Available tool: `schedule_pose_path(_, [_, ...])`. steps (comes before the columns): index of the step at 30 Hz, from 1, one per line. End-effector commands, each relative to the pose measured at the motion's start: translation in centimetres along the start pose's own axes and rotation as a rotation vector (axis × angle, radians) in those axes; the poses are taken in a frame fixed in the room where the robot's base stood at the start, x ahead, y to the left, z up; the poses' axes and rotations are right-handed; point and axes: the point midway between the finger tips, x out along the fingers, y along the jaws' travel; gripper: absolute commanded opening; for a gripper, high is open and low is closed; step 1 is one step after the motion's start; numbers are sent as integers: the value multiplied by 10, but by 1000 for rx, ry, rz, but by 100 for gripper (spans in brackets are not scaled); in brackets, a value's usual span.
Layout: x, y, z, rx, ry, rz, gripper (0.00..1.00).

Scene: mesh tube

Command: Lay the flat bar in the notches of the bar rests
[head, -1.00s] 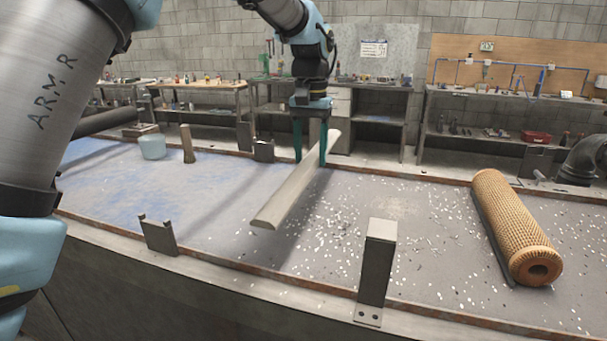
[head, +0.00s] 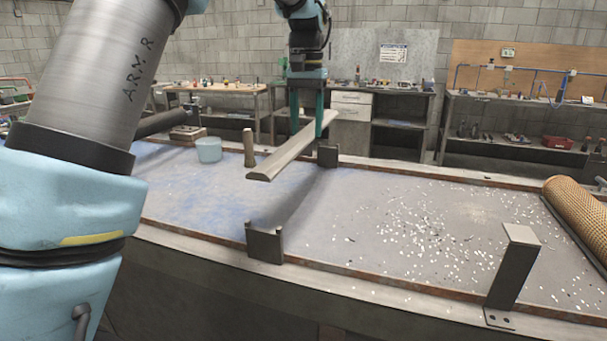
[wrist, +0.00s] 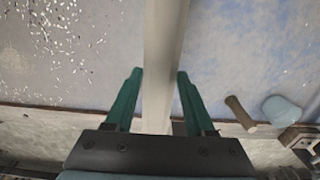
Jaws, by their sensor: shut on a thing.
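My gripper (head: 306,128) is shut on the flat bar (head: 282,157), a long pale grey strip, near its far end. The bar is in the air above the table, its near end pointing toward the front left. In the wrist view the bar (wrist: 164,45) runs up between the two green fingers of my gripper (wrist: 160,74). The front bar rest (head: 265,247), a dark notched plate, stands at the table's near edge, below the bar's near end. The back bar rest (head: 328,156) stands at the far side, just right of the bar; the bar and fingers partly overlap it.
A wooden peg (head: 249,148) and a light blue tub (head: 208,150) stand left of the bar. A tall metal post (head: 512,268) rises at the front right. An orange mesh tube (head: 585,215) lies at the far right. White chips litter the table (head: 375,185).

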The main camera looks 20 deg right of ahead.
Motion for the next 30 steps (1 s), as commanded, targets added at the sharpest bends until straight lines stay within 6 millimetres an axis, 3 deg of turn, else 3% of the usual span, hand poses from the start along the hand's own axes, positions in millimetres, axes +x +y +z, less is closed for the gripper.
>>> schedule_pose_path(9, [44,-3,1,-4,-2,1,0])
schedule_pose_path(22, [88,-2,1,-4,0,1,0])
schedule_pose_path(30, [97,-2,0,-3,2,1,0])
